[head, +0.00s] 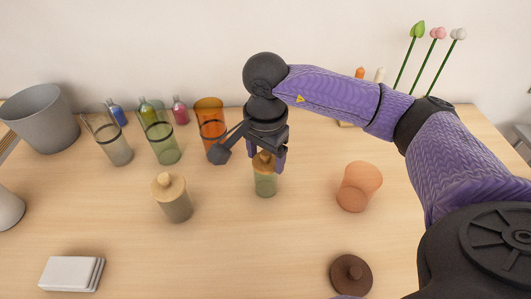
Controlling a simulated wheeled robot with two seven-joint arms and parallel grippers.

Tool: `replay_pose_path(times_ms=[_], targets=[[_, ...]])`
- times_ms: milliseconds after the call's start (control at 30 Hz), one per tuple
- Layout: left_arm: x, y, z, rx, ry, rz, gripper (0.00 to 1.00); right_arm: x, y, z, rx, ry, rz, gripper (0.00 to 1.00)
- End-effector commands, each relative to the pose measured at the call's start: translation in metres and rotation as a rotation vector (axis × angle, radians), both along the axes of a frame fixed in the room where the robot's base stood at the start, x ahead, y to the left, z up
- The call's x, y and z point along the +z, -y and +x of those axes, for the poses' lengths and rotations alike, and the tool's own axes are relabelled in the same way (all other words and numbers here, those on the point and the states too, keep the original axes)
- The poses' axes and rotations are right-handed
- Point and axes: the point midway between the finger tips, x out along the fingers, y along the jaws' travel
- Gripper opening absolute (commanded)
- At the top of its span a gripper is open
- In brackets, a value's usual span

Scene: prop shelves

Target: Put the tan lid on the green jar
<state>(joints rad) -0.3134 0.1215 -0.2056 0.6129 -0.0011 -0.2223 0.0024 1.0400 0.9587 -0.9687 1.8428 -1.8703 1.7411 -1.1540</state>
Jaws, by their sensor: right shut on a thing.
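The green jar (265,186) is a small see-through jar standing upright near the middle of the table. The tan lid (262,161), with a knob on top, is at the jar's mouth. I cannot tell whether it sits flat on the rim. My right gripper (263,157) points down over the jar and is shut on the tan lid, partly hiding it. My left gripper is not in view.
A grey-olive jar (175,207) with its own tan lid stands to the left. A terracotta cup (359,187) and a dark brown lid (351,275) are to the right. Tall glasses, including an orange one (209,118), stand behind. White blocks (70,273) lie front left.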

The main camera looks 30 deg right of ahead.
Motion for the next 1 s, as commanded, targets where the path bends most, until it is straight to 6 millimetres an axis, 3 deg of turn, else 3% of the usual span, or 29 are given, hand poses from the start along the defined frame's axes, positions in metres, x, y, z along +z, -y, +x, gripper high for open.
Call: replay_pose_path(times_ms=[400, 433, 533, 767, 867, 1000], targets=[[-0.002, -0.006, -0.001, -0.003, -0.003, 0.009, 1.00, -0.002, 0.000, 0.000, 0.000, 0.000, 0.000, 0.21], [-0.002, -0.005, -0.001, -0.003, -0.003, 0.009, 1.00, -0.002, 0.000, 0.000, 0.000, 0.000, 0.000, 0.81], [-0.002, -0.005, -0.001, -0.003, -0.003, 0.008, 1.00, -0.002, 0.000, 0.000, 0.000, 0.000, 0.000, 1.00], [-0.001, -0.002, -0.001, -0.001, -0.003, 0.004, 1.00, 0.000, 0.000, 0.000, 0.000, 0.000, 0.000, 1.00], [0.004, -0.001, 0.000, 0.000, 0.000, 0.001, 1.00, 0.016, 0.000, 0.001, 0.000, 0.004, 0.000, 1.00], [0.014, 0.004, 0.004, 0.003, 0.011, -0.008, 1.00, 0.055, 0.000, 0.001, 0.000, 0.005, 0.000, 1.00]])
